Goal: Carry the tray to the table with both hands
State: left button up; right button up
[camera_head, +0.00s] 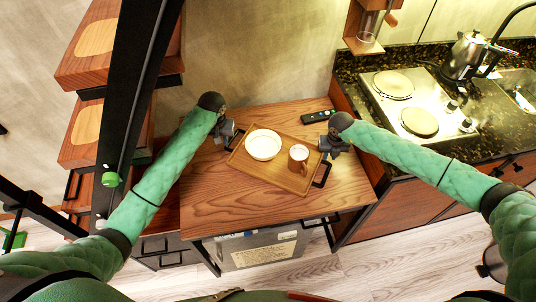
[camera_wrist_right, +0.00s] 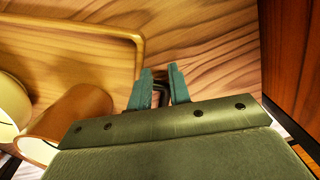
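The wooden tray (camera_head: 250,168) lies flat on a wooden-topped unit, with a black handle at each end. A white bowl (camera_head: 263,145) and a brown mug (camera_head: 298,158) stand on it. My left gripper (camera_head: 228,132) is at the tray's left end by that handle; its fingers are too small to read. My right gripper (camera_head: 329,151) is at the right end, by the right handle (camera_head: 322,175). In the right wrist view its two fingers (camera_wrist_right: 162,88) stand apart, with a dark piece of handle between them. The tray's edge and mug also show there.
A black remote (camera_head: 318,116) lies behind the tray on the wooden top (camera_head: 250,212). A counter with a hob (camera_head: 405,85) and a kettle (camera_head: 467,52) is at the right. Wooden stairs (camera_head: 90,130) and a black post are at the left. Pale floor shows in front.

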notch_tip(320, 180, up, 12)
jog(key=shift+s, duration=0.4)
jog(key=shift+f, duration=0.1)
dwell(0.6)
